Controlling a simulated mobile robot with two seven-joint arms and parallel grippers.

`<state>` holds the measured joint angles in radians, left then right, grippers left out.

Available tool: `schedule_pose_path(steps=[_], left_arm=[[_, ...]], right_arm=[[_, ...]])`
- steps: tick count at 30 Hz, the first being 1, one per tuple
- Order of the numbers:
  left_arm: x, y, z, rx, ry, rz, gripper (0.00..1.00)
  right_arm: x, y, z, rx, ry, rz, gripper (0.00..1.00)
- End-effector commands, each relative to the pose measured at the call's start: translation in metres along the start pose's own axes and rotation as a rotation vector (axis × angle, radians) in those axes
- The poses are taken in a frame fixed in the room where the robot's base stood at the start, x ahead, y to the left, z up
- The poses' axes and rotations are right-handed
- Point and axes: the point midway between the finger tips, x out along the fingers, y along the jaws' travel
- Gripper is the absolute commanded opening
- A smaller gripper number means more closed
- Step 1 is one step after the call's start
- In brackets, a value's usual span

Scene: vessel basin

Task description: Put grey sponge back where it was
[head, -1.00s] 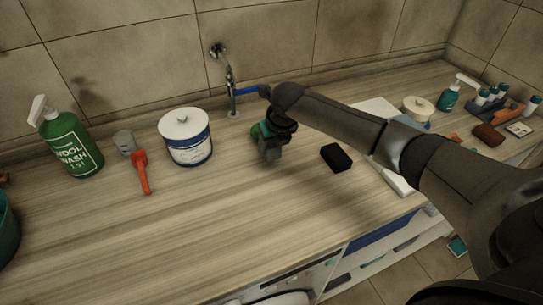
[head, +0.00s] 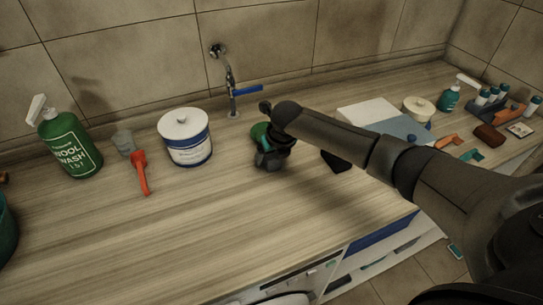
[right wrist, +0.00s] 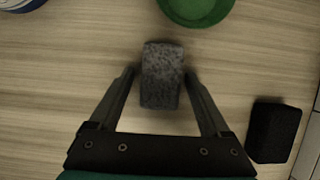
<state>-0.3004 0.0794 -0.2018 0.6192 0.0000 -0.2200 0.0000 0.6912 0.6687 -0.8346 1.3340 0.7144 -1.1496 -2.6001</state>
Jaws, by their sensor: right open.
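The grey speckled sponge (right wrist: 162,75) lies on the wooden counter in the right wrist view, between the fingers of my right gripper (right wrist: 159,76). The fingers are open, one on each side of the sponge, with a small gap showing. In the head view my right gripper (head: 270,160) points down at the counter, in front of the tap, and I cannot make out the grey sponge there. A black sponge (right wrist: 273,131) lies to the right of the gripper; in the head view my arm partly covers it (head: 333,162). My left gripper is not in view.
A green bowl (right wrist: 197,5) stands just beyond the grey sponge. A tap (head: 232,90) is behind. The front left counter is clear.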

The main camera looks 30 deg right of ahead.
Motion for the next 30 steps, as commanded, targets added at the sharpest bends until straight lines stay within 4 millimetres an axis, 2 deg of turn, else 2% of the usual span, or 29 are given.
schedule_pose_path(steps=[6,11,30], left_arm=[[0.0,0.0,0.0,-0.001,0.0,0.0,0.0],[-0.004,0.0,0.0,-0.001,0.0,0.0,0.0],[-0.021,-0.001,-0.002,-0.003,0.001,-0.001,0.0]], right_arm=[[-0.001,0.0,0.001,0.0,0.0,0.0,0.81],[-0.01,-0.001,0.002,-0.001,-0.001,0.0,0.81],[-0.11,0.0,0.002,0.0,-0.002,0.001,0.81]])
